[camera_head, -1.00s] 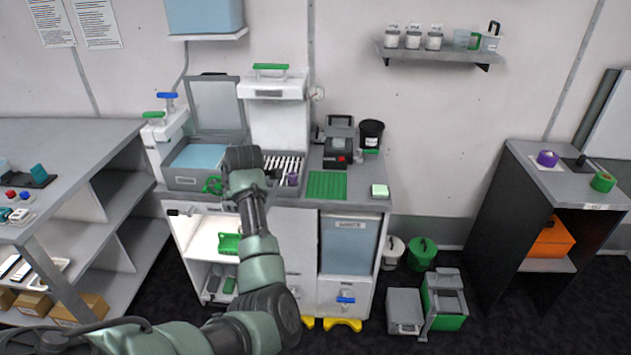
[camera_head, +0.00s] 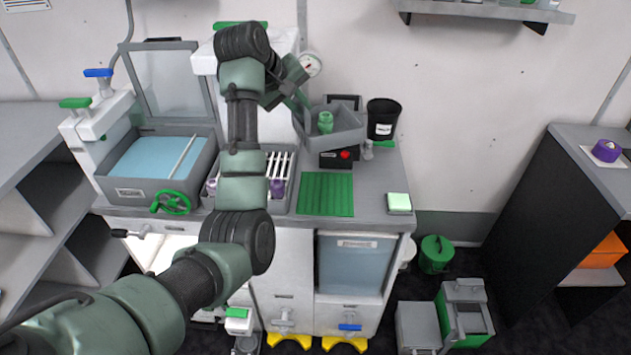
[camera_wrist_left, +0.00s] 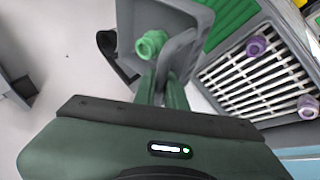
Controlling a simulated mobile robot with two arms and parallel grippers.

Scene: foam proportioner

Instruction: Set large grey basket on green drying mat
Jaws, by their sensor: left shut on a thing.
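A large grey basket (camera_head: 342,128) hangs in my left gripper (camera_head: 303,103), above the back of the counter. A green item (camera_head: 325,121) is in the basket. In the left wrist view the gripper's green fingers (camera_wrist_left: 163,92) are closed on the wall of the basket (camera_wrist_left: 190,48), and the green item (camera_wrist_left: 150,44) shows beside them. The green drying mat (camera_head: 326,194) lies flat and bare on the counter, below and in front of the basket. Its edge also shows in the left wrist view (camera_wrist_left: 228,22). My right gripper is not in view.
A slatted rack with purple-topped items (camera_head: 277,187) stands left of the mat. A light-green block (camera_head: 399,202) lies to its right. A black bucket (camera_head: 382,120) and a black device with a red button (camera_head: 345,155) stand behind it. An open blue-filled basin (camera_head: 160,165) is further left.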

